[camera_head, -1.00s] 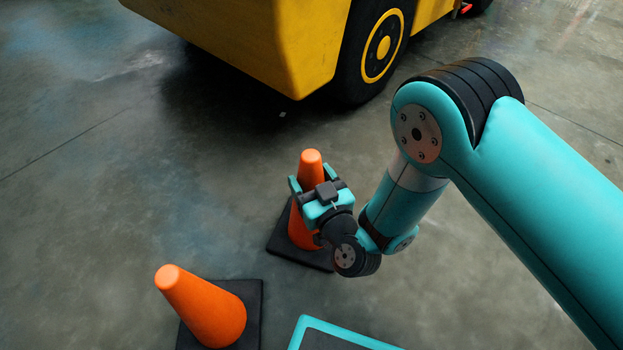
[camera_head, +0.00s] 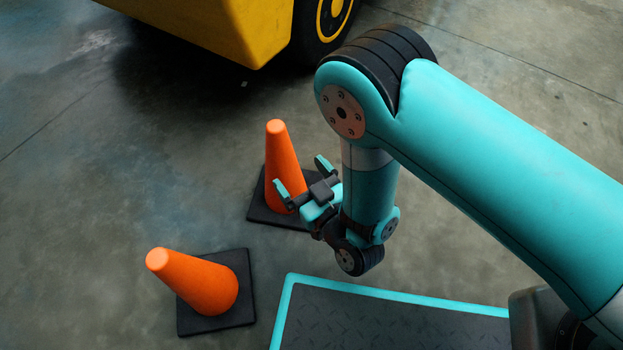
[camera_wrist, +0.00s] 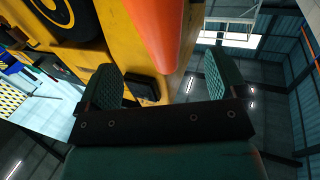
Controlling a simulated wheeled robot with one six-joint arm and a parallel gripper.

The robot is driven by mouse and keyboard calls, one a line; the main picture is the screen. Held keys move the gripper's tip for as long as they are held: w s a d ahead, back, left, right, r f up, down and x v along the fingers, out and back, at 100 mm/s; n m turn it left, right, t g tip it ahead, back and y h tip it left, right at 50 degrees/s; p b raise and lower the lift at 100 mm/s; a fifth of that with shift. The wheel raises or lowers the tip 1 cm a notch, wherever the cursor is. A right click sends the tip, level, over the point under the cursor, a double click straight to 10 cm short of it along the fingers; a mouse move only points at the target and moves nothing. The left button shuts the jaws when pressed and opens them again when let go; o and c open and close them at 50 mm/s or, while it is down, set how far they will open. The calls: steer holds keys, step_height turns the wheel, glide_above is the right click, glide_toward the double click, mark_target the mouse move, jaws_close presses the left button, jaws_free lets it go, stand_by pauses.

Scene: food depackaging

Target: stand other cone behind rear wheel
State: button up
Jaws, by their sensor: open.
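One orange cone (camera_head: 282,160) stands upright on its black square base on the floor, below the yellow vehicle's corner. A second orange cone (camera_head: 203,284) stands on its base (camera_head: 243,300) nearer, to the lower left. A black wheel with a yellow ring (camera_head: 322,30) shows at the top edge, partly cut off; it stands apart from both cones. My gripper (camera_head: 302,176) is open and empty, just right of and in front of the farther cone. In the wrist view an orange cone (camera_wrist: 162,35) lies beyond the open fingers.
The yellow vehicle body (camera_head: 215,25) overhangs the floor at the top left. Bare concrete floor (camera_head: 110,190) lies open to the left of the cones and between the farther cone and the vehicle.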

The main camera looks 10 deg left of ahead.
steer(key=b+v, duration=0.3)
steer(key=b, duration=0.7)
steer(key=shift+s+d, duration=0.15)
steer(key=shift+d, duration=0.05)
steer(key=w+d+r+g+h, duration=0.2)
steer(key=r+g, duration=0.2)
steer(key=r, duration=0.2)
steer(key=w+d+r+g+h, duration=0.1)
steer(key=w+d+r+g, duration=0.1)
steer(key=w+r+g, duration=0.3)
steer(key=s+d+r+m+g+h, duration=0.1)
steer(key=s+d+r+g+h, duration=0.1)
steer(key=s+d+r, duration=0.2)
steer(key=s+d+r+m+g+h, duration=0.1)
steer(key=s+d+r+h, duration=0.2)
steer(key=s+d, duration=0.6)
steer(key=d+r, duration=0.2)
steer(key=d, duration=0.1)
steer(key=shift+s+d+g+h, duration=0.3)
steer(key=shift+d+g, duration=0.1)
